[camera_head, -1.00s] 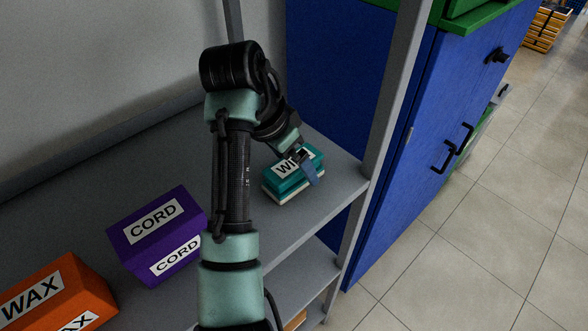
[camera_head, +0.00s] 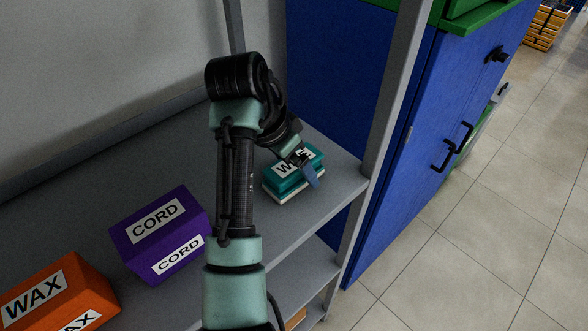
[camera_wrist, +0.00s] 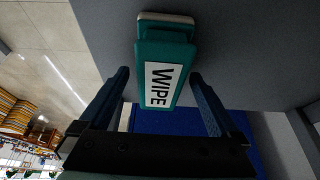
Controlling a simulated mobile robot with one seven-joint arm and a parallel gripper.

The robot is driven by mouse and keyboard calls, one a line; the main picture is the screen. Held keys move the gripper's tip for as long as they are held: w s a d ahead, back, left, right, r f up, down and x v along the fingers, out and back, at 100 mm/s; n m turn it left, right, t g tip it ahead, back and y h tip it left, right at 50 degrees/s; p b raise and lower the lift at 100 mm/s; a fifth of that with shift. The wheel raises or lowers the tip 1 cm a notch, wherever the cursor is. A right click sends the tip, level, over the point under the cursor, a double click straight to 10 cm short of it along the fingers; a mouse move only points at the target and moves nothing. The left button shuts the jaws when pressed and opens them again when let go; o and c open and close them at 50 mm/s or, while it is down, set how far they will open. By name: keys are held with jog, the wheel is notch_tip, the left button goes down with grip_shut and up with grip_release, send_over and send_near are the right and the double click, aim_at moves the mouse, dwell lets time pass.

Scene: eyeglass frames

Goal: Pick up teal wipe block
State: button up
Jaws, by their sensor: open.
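The teal wipe block (camera_head: 282,186) sits on the grey shelf near its right end, with a white label on top and a pale base. In the wrist view the block (camera_wrist: 166,52) lies ahead of and partly between two blue fingers, its WIPE label facing the camera. My gripper (camera_head: 309,170) is over the block in the head view and hides part of the label. In the wrist view my gripper (camera_wrist: 160,80) is open, with a finger on each side of the block and visible gaps. Contact between fingers and block cannot be seen.
A purple CORD box (camera_head: 158,232) and an orange WAX box (camera_head: 58,294) stand on the shelf (camera_head: 305,222) to the left. A grey upright post (camera_head: 384,110) rises just right of the block, with a blue cabinet (camera_head: 425,130) beyond.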

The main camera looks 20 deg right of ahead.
jog(key=c, duration=1.5)
jog(key=shift+o, duration=0.2)
notch_tip(320, 180, up, 10)
jog(key=shift+r, duration=0.25)
